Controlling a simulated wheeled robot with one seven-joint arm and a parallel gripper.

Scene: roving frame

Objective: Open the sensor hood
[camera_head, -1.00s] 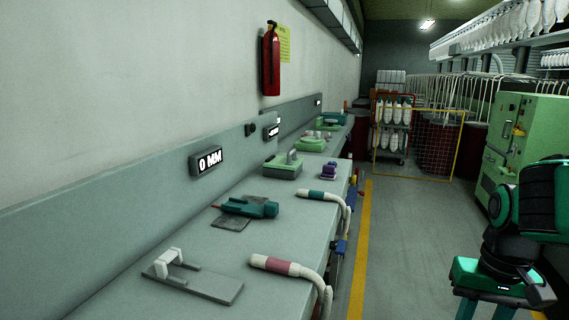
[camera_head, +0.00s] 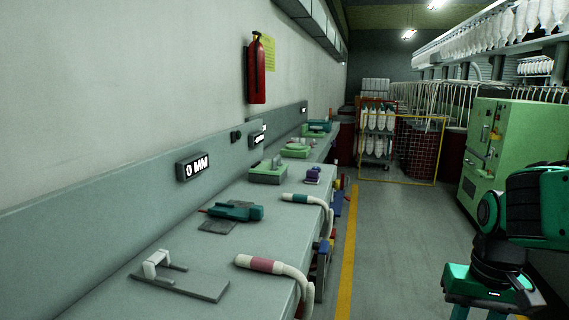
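No part in the head view can be surely told as the sensor hood. A green-topped box with a grey upright piece (camera_head: 268,172) stands on the bench, and a similar green unit (camera_head: 297,150) stands farther back. A white handle-like bracket (camera_head: 157,262) stands on a grey plate nearest me. My gripper (camera_head: 482,314) hangs at the lower right, over the aisle floor and well apart from the bench. Its two teal fingers point down with a gap between them, and nothing shows in the gap. The fingertips are cut off by the frame's bottom edge.
A long grey bench (camera_head: 215,255) runs along the left wall, with a teal tool (camera_head: 235,211) and two hose wands, pink-banded (camera_head: 262,264) and teal-banded (camera_head: 300,198). A green cabinet (camera_head: 500,150) stands right. A yellow mesh cart (camera_head: 415,150) stands far back. The aisle between is clear.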

